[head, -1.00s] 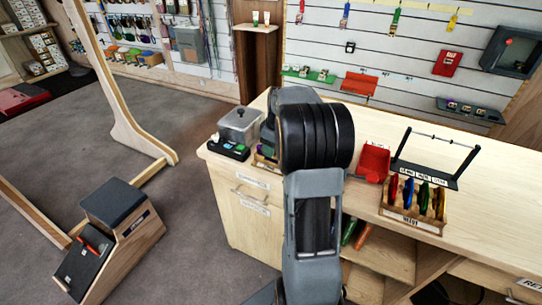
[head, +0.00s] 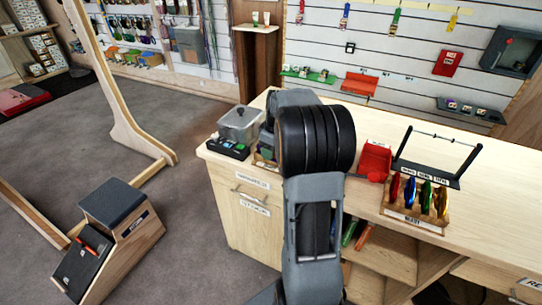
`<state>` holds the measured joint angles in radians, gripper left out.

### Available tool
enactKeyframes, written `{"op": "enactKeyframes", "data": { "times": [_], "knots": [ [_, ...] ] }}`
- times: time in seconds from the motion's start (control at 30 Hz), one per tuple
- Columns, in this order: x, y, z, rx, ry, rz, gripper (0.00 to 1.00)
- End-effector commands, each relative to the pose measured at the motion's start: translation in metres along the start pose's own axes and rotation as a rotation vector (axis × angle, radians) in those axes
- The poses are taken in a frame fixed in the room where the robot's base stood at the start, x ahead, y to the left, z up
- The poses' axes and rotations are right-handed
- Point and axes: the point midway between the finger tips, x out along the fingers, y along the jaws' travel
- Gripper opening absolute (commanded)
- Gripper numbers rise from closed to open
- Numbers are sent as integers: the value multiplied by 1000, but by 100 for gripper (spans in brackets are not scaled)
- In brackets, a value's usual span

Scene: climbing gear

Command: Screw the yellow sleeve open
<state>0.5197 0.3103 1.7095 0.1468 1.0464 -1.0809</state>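Another yellow item (head: 452,21) hangs on the slatted wall at the upper right. No sleeve can be made out on either at this size. My arm rises through the middle of the head view, left of the rack. My gripper does not show; the arm's own links hide what is behind them.
The wooden counter (head: 360,207) has free surface around the rack. A red bin (head: 374,160) and a dark stand with a crossbar (head: 428,172) are behind the rack. A lidded grey box (head: 239,124) and a black tray (head: 228,149) sit at the counter's left end.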

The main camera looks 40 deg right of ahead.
Motion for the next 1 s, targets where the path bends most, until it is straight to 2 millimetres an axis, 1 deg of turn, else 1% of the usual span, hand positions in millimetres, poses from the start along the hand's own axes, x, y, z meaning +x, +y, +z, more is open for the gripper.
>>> {"op": "enactKeyframes", "data": {
  "times": [0.03, 0.43, 0.83, 1.0],
  "knots": [
    [4, 0, 1, 0, -1, -2, 47],
    [17, 0, 3, 0, -1, -2, 47],
    [18, 0, 3, 0, -1, -2, 47],
    [16, 4, 2, 1, 0, -1, 47]
  ]
}}
